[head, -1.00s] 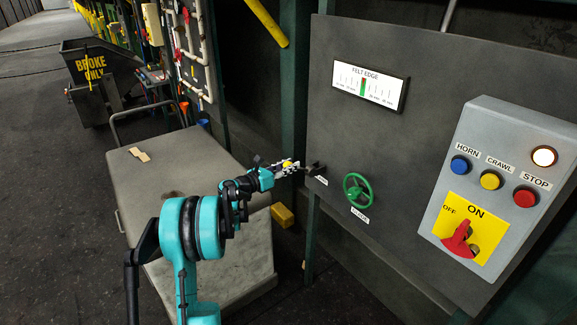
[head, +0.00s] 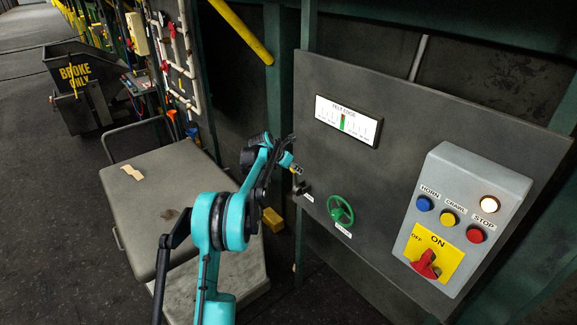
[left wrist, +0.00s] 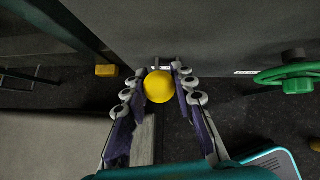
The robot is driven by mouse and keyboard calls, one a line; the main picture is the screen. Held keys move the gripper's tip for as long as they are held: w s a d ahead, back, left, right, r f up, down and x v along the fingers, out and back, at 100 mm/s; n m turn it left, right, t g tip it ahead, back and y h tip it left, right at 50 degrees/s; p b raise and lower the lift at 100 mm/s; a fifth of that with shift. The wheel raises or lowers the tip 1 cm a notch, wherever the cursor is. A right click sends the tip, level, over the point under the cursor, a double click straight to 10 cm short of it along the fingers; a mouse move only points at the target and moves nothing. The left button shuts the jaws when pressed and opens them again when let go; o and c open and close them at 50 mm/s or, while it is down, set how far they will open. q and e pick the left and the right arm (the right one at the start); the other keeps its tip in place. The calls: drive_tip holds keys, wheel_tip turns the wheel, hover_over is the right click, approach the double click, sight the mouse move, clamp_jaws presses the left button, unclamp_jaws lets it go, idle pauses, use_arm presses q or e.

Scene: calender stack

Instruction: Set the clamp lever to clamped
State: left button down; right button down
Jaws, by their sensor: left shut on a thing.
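The clamp lever (head: 301,187) has a dark base low on the left side of the grey panel and a short metal rod rising from it up and to the left. Its yellow ball knob (left wrist: 158,86) shows in the left wrist view between the two rows of finger pads. My left gripper (head: 290,160) is shut on this knob, in front of the panel. In the head view the gripper hides most of the knob. The label below the lever is too small to read. My right gripper is in neither view.
A green handwheel (head: 340,210) sits just right of the lever and also shows in the left wrist view (left wrist: 290,74). A felt edge gauge (head: 347,122) is above. A control box (head: 463,215) is farther right. A grey cart (head: 150,190) stands left, with a yellow block (head: 272,219) nearby.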

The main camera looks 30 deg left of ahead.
use_arm(q)
drive_tip(key=shift+w+d+r+g+y+p, duration=0.1)
drive_tip(key=shift+w+d+g+y+p, duration=0.15)
drive_tip(key=shift+w+g+p, duration=0.35)
drive_tip(key=shift+w+d+r+g+y+p, duration=0.1)
drive_tip(key=shift+w+d+g+y+p, duration=0.1)
drive_tip(key=shift+w+g+p, duration=0.4)
drive_tip(key=shift+s, duration=0.1)
drive_tip(key=c, duration=1.3)
unclamp_jaws()
drive_tip(key=shift+f, duration=0.1)
drive_tip(key=shift+o, duration=0.5)
drive_tip(key=v, duration=1.2)
drive_tip(key=shift+f, duration=0.1)
